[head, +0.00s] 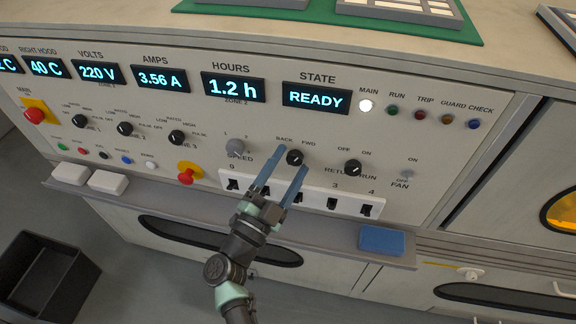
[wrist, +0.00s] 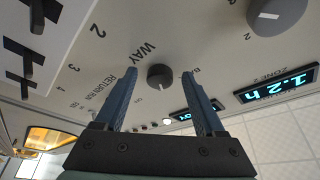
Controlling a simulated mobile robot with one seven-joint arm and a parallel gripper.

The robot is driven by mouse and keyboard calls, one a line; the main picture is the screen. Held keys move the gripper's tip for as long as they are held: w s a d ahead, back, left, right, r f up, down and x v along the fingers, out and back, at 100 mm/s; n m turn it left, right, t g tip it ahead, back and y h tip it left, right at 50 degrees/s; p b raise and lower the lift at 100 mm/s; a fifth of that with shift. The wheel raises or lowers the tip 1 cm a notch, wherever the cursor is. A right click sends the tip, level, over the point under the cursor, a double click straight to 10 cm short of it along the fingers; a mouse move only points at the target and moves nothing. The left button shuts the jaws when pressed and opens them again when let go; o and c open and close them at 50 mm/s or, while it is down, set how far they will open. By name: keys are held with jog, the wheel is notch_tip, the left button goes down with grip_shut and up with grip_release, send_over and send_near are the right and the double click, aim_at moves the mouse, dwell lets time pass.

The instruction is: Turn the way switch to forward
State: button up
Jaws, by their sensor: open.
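The way switch is a small black rotary knob (head: 294,157) on the sloping panel, with BACK printed to its upper left and FWD to its upper right. In the wrist view the same knob (wrist: 160,77) shows beside the word WAY. My gripper (head: 290,164) is open, its two blue fingers reaching toward the panel on either side of the knob. In the wrist view the knob lies between the fingertips, with a gap on each side. I cannot tell clearly which label the knob's pointer faces. The WAY label is hidden behind my gripper in the head view.
A grey SPEED knob (head: 235,147) is close left, and a black RETURN RUN knob (head: 352,168) is right. A row of black toggle switches (head: 330,203) sits just below. A red stop button (head: 187,176) stands further left. A blue block (head: 382,240) lies on the ledge.

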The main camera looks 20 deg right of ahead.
jog(key=v, duration=1.3)
